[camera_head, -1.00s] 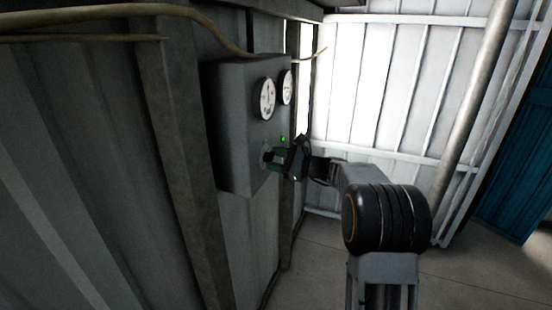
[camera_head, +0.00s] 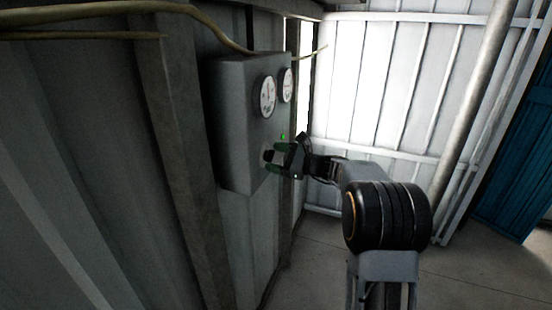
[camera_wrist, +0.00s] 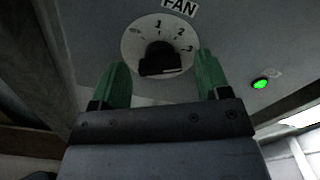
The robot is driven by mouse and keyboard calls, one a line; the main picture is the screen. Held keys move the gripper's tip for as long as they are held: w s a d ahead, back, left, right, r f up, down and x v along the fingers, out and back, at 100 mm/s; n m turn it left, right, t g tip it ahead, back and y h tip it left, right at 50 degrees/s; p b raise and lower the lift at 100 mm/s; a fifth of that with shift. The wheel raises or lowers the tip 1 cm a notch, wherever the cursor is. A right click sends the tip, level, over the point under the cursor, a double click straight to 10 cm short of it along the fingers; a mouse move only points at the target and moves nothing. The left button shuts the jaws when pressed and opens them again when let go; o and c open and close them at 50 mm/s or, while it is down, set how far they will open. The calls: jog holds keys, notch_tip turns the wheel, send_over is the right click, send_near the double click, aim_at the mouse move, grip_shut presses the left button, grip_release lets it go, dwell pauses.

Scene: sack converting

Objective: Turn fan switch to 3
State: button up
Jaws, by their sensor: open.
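The fan switch is a black knob (camera_wrist: 160,60) on a round pale dial (camera_wrist: 131,44) marked 1, 2 and 3, under a FAN label (camera_wrist: 180,8). I cannot tell surely which mark the knob points at. My gripper (camera_wrist: 161,72) is open, with one green finger on each side of the knob and visible gaps between. In the head view, my gripper (camera_head: 277,158) is at the front face of the grey control box (camera_head: 235,125), at the knob (camera_head: 268,155), which it partly hides.
Two round gauges (camera_head: 267,96) sit on the box above the knob. A green light (camera_wrist: 260,84) glows right of the dial in the wrist view. A wooden post (camera_head: 172,130) stands left of the box, and a cable (camera_head: 190,12) runs above it.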

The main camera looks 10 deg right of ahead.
jog(key=b+v, duration=0.3)
jog(key=v, duration=1)
jog(key=shift+s+d, duration=0.2)
jog(key=shift+d, duration=0.1)
jog(key=s+a+f+n+g+h, duration=0.2)
jog(key=s+f+n+g+h, duration=0.15)
jog(key=f, duration=0.35)
jog(key=s+a+f+n+g+h, duration=0.1)
jog(key=s+f+n+g+h, duration=0.2)
jog(key=f, duration=0.4)
jog(key=s+a+n+h, duration=0.4)
jog(key=s+n, duration=0.2)
jog(key=s, duration=0.2)
jog(key=s+a+n+h, duration=0.4)
jog(key=s+n, duration=0.3)
jog(key=s, duration=0.1)
jog(key=shift+s+a, duration=0.25)
jog(key=shift+s, duration=0.05)
